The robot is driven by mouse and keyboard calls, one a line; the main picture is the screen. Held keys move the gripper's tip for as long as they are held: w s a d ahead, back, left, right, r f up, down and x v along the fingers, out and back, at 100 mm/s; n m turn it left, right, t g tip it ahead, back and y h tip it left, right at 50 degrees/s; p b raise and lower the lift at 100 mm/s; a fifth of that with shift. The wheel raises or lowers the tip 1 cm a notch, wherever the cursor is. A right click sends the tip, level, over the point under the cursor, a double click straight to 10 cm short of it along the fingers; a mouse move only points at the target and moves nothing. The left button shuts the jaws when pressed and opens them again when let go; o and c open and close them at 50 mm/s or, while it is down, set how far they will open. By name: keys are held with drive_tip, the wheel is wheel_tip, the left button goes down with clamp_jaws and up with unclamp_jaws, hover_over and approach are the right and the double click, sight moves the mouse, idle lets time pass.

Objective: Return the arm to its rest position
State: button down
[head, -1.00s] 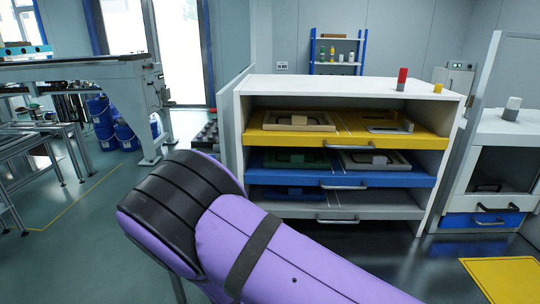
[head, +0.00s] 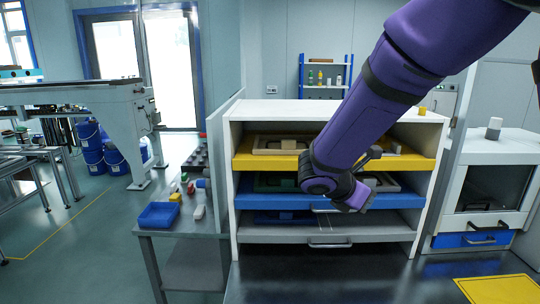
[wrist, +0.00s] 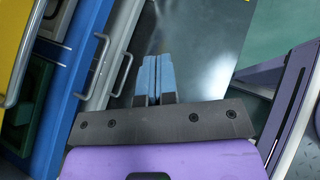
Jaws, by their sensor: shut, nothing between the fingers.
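My purple arm (head: 372,120) reaches down from the upper right of the head view, in front of the white cabinet. The end of the arm is before the blue drawer, and my fingers are not clear there. In the wrist view my gripper (wrist: 154,75) has its two blue fingers side by side, shut with nothing between them. Part of my purple body (wrist: 295,110) shows at the right of the wrist view.
The white cabinet (head: 229,190) holds a yellow drawer (head: 243,161), a blue drawer (head: 250,198) and a grey drawer (head: 270,234) with bar handles. A side table (head: 205,222) with a blue bin (head: 158,215) stands left. A white cabinet (head: 500,150) stands right.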

drive_tip(key=s+d+r+m+g+y, duration=0.1)
drive_tip(key=s+d+r+m+y, duration=0.25)
drive_tip(key=s+m, duration=0.3)
drive_tip(key=s+d+r+m+g+y, duration=0.2)
drive_tip(key=s+d+r+m, duration=0.3)
drive_tip(key=s+m, duration=0.15)
drive_tip(key=s+r+m+t+y, duration=0.3)
drive_tip(key=s+r+m+y, duration=0.1)
drive_tip(key=s+m, duration=0.6)
drive_tip(key=shift+s+a, duration=0.15)
drive_tip(key=shift+s, duration=1.55)
